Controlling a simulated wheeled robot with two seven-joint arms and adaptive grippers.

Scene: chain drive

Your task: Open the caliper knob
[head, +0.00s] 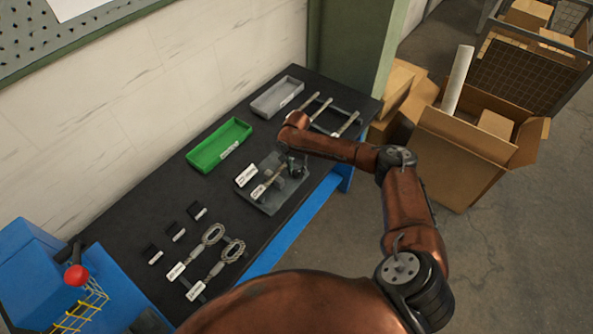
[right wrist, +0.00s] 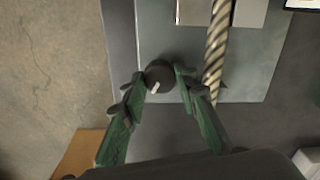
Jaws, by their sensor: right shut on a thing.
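The dark round caliper knob (right wrist: 158,72), with a small light mark on it, sits at the edge of a grey fixture plate (right wrist: 165,35). My right gripper (right wrist: 160,80) has its two green fingers on either side of the knob and is shut on it. In the head view the fixture plate (head: 268,204) lies on the bench, with the right gripper (head: 296,168) over its right side; the knob is hard to make out there. A twisted rod (right wrist: 216,45) lies across the plate beside the right finger. My left gripper is in neither view.
A green tray (head: 219,144) and a grey tray (head: 278,97) stand behind the fixture on the dark bench. Chain loops (head: 213,234) and small dark blocks lie to the left. Rods on a rack (head: 345,124) lie at the bench's far end.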

